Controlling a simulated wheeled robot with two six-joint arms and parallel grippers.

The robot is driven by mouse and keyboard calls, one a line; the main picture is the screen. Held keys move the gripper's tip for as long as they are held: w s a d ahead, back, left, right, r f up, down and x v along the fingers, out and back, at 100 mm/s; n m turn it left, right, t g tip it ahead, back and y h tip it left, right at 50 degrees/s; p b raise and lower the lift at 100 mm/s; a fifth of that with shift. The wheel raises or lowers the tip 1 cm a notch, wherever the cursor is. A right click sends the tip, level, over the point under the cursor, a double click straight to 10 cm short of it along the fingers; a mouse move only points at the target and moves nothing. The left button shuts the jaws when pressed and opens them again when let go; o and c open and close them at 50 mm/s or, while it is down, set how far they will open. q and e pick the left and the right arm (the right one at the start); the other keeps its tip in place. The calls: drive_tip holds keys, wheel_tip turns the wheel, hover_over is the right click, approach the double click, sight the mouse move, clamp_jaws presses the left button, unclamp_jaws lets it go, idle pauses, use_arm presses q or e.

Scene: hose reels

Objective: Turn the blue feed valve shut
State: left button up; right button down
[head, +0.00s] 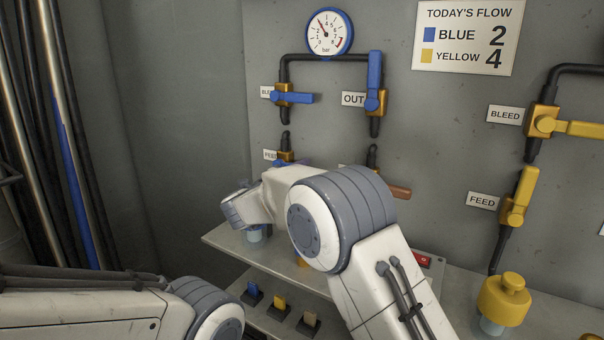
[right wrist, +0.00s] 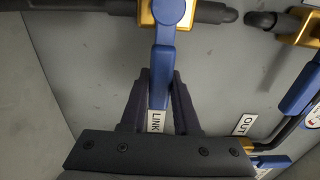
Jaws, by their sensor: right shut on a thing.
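The lever lies across the pipe. My right gripper (right wrist: 161,78) is shut on the lever, with a finger on each side. My left gripper is out of view.
The blue bleed valve (head: 290,97) and blue OUT valve (head: 374,90) sit above, under a gauge (head: 329,33). Yellow bleed (head: 560,125) and feed (head: 518,195) valves are at right. A yellow-capped fixture (head: 504,298) stands on the shelf. A brown handle (head: 399,192) shows behind my arm.

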drive_tip(key=shift+a+f, duration=0.1)
drive_tip(key=shift+f, duration=0.15)
drive_tip(key=c, duration=0.7)
unclamp_jaws()
drive_tip(key=shift+s, duration=0.1)
drive_tip(key=shift+o, duration=0.3)
drive_tip(key=shift+r, duration=0.15)
drive_tip(key=v, duration=1)
drive_tip(key=shift+s+a+p, duration=0.15)
drive_tip(key=shift+p, duration=0.15)
